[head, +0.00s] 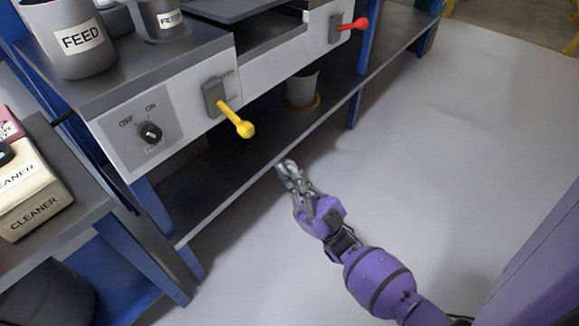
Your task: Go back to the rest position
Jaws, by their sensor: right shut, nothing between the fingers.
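My right gripper (288,166) shows in the middle of the head view, at the end of my purple arm that comes in from the lower right. It is shut and empty. It is apart from the yellow-knobbed lever (237,121), which is up and to its left on the machine front. The gripper overlaps the edge of the lower shelf in the picture; its exact distance from the shelf I cannot tell. My left gripper is not in view.
A machine bench (190,115) has an OFF/ON knob (150,132) and a red lever (354,24). A grey cup (301,88) is on the lower shelf. CLEANER boxes (32,205) are left. Floor at right is clear.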

